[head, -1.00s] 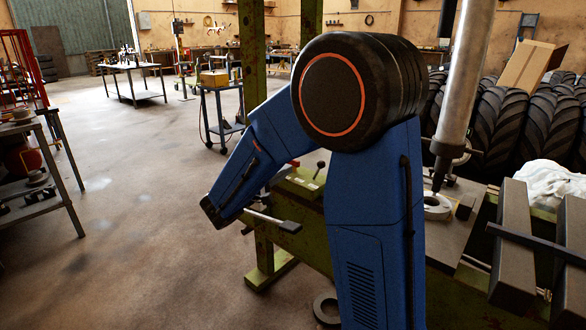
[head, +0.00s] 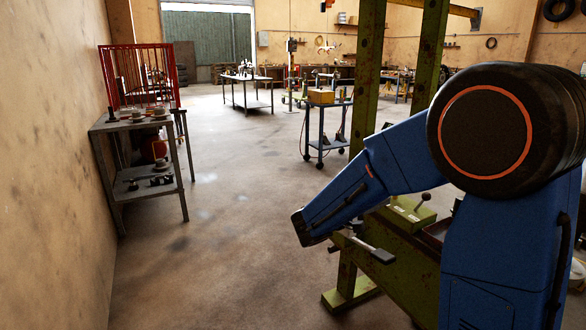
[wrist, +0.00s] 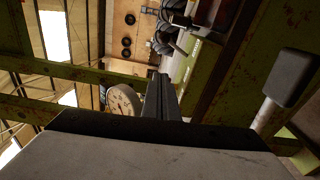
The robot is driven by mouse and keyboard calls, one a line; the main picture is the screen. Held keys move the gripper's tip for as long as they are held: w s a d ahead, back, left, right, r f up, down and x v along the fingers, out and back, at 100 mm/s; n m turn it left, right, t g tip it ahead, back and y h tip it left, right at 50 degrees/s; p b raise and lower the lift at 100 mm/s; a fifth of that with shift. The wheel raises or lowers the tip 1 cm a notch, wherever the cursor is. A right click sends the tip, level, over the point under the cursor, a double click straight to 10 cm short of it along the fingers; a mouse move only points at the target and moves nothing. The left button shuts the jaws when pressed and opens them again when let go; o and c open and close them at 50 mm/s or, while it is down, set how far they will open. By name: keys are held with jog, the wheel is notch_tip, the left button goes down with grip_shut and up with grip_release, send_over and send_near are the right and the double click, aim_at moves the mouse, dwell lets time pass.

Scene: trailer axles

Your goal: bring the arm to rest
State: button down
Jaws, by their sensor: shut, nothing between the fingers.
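My blue arm (head: 385,165) is folded, with its elbow raised at the right of the head view and its forearm sloping down to the left. In the head view my gripper is not clearly visible behind the forearm's end. In the wrist view my gripper (wrist: 162,96) shows as dark fingers close together, shut and empty. A lever with a black grip (wrist: 291,78) stands at the right of the wrist view, apart from the fingers. The same lever (head: 372,250) shows just right of the forearm's end in the head view.
A rusty green press frame (head: 366,85) stands close behind my arm. A round gauge (wrist: 124,100) is just left of the fingers in the wrist view. A grey shelf table (head: 138,124) stands by the left wall, a blue cart (head: 328,128) farther back. The middle floor is clear.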

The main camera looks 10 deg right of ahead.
jog(key=s+d+f+m+g+y, duration=0.2)
jog(key=s+d+g+y, duration=0.1)
jog(key=s, duration=0.7)
jog(key=s+d+f+m+g+y, duration=0.2)
jog(key=s+d+g+y, duration=0.1)
jog(key=s, duration=0.7)
jog(key=s+a+f+m+t+y, duration=0.1)
jog(key=s+a+f+t+y, duration=0.1)
jog(key=s+a+y, duration=0.8)
jog(key=shift+s+a+m+t, duration=0.3)
jog(key=shift+s+a+t, duration=0.5)
jog(key=shift+s+a, duration=0.7)
